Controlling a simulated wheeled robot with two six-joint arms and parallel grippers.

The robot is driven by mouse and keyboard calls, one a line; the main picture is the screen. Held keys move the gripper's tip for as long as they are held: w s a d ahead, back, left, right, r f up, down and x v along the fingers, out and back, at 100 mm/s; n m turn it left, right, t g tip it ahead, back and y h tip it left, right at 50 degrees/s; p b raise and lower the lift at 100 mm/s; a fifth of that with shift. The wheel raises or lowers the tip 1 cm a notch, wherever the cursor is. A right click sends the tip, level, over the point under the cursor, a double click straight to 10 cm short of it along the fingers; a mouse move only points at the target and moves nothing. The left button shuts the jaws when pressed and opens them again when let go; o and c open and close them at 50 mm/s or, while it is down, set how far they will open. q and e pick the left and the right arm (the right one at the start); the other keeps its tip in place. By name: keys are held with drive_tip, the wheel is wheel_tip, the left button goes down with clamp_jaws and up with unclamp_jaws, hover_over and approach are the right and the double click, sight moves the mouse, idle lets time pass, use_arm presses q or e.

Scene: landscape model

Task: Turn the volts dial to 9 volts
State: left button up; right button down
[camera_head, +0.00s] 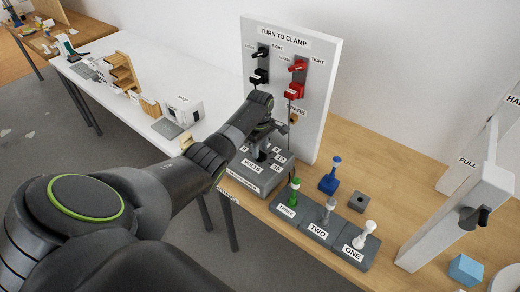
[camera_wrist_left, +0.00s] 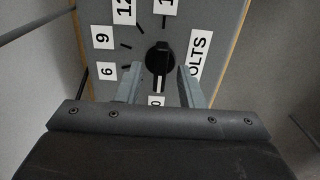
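The grey volts box (camera_head: 252,178) stands at the left end of the wooden table, below the clamp panel. In the left wrist view its black volts dial (camera_wrist_left: 158,58) sits on the grey face (camera_wrist_left: 215,18), with labels 6, 9, 12 and others around it. The dial's narrow bar points down in the picture, toward the 0 label (camera_wrist_left: 157,101). My left gripper (camera_wrist_left: 159,75) is open, with one finger on each side of the bar and visible gaps. In the head view my left gripper (camera_head: 262,150) covers the dial. My right gripper is not in view.
A white clamp panel (camera_head: 322,125) with black and red levers rises just behind the box. The grey block with green, grey and white pegs (camera_head: 322,226) lies to the right. A blue peg on its base (camera_head: 328,183) stands behind it. A white frame (camera_head: 450,225) stands farther right.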

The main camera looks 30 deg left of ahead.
use_arm(q)
drive_tip(key=shift+f, duration=0.55)
clamp_jaws()
